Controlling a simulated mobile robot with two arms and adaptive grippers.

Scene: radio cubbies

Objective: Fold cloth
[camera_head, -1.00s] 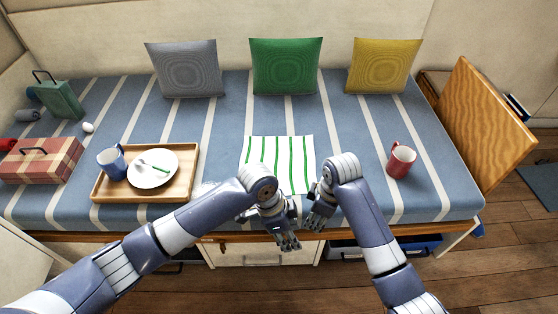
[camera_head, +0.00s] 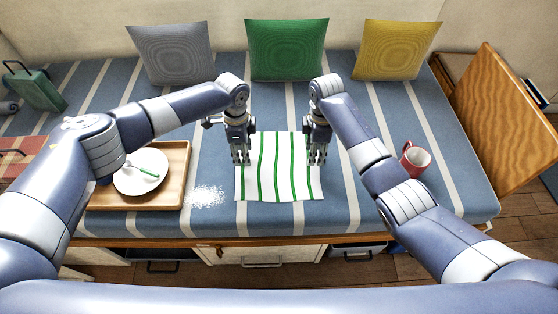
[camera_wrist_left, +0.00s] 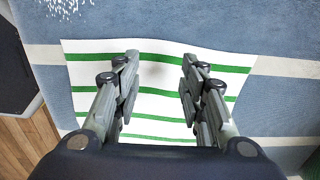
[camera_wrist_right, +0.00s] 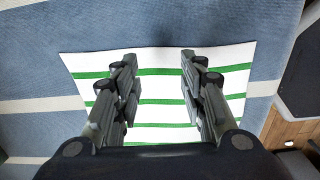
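The white cloth with green stripes (camera_head: 279,184) lies flat and spread out on the striped bench cushion. It also shows under the fingers in the left wrist view (camera_wrist_left: 158,103) and the right wrist view (camera_wrist_right: 160,100). My left gripper (camera_head: 241,160) points down over the cloth's left edge, in its upper half. Its fingers (camera_wrist_left: 158,75) are spread, with only cloth visible between them. My right gripper (camera_head: 317,160) points down at the cloth's right edge at about the same height. Its fingers (camera_wrist_right: 158,75) are also apart and empty. I cannot tell whether the fingertips touch the cloth.
A wooden tray (camera_head: 180,170) with a white plate (camera_head: 138,174) is left of the cloth, beside white crumbs (camera_head: 208,196). A red mug (camera_head: 414,160) stands to the right. Grey (camera_head: 170,52), green (camera_head: 286,48) and yellow (camera_head: 397,50) pillows line the back. The cushion (camera_head: 280,97) behind the cloth is clear.

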